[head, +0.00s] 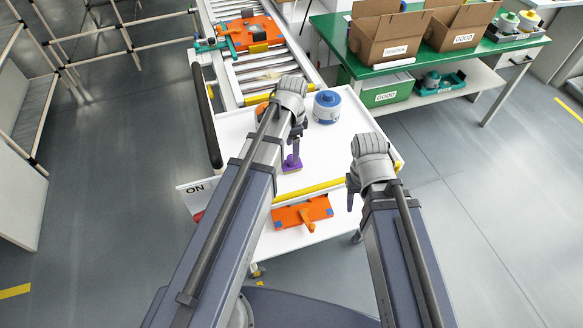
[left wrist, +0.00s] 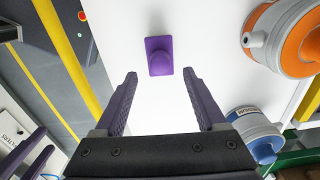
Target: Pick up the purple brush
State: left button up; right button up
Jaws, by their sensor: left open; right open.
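The purple brush (head: 292,164) stands on the white table, just below my left gripper (head: 298,130) in the head view. In the left wrist view, the purple brush (left wrist: 159,57) lies just beyond and between the fingertips of my left gripper (left wrist: 160,76). The left fingers are spread apart, empty, and I see no contact with the brush. My right gripper (head: 353,192) hangs by the table's right edge, away from the brush, and is open with nothing visible in it.
A blue-and-white canister (head: 326,107) stands right of my left gripper. A yellow strip (head: 307,191) crosses the table before an orange plate (head: 288,217). A conveyor (head: 262,68) lies behind; a green table (head: 420,52) holds cardboard boxes.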

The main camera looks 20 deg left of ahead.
aim_at(291, 156)
pick_arm(q)
jog(key=shift+a+f+b, duration=0.15)
jog(key=shift+f+b, duration=2.45)
jog(key=shift+f, duration=0.15)
jog(key=shift+r, duration=0.1)
jog(key=shift+s, duration=0.1)
jog(key=shift+c, duration=0.2)
grip_shut()
